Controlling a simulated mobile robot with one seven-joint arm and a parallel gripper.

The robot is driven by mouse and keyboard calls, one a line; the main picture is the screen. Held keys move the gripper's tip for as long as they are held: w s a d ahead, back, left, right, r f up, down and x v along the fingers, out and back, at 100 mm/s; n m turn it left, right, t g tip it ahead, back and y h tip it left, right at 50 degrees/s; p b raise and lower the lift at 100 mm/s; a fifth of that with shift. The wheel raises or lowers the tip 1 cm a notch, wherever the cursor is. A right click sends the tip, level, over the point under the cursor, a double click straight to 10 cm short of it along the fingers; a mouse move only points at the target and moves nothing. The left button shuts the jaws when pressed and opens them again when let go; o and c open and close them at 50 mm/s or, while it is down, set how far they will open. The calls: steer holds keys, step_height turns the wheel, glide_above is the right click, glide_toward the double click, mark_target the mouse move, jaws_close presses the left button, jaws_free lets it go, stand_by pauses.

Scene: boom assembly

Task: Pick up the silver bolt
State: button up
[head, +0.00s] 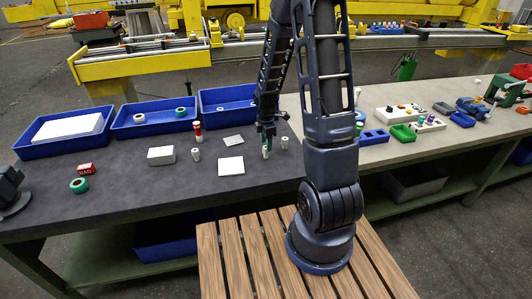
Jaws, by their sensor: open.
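Small pale silver upright pieces stand on the dark mat of the left workbench; at this size I cannot tell for sure which is the silver bolt. One (266,153) is directly below my gripper, a second piece (284,143) is just to its right, and a third (195,155) is further left. My gripper (267,143) points down, low over the mat, with open jaws at the top of the first piece. I cannot tell whether the fingers touch it or sit around it.
Blue trays (155,130) line the back. The front mat is clear.

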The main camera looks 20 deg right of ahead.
mark_target(266, 153)
steer(key=f, duration=0.3)
steer(key=shift+s+a+f, duration=0.15)
steer(key=shift+s+a, duration=0.05)
steer(key=shift+s, duration=0.2)
steer(key=shift+f, duration=0.8)
steer(key=shift+c, duration=0.2)
jaws_close()
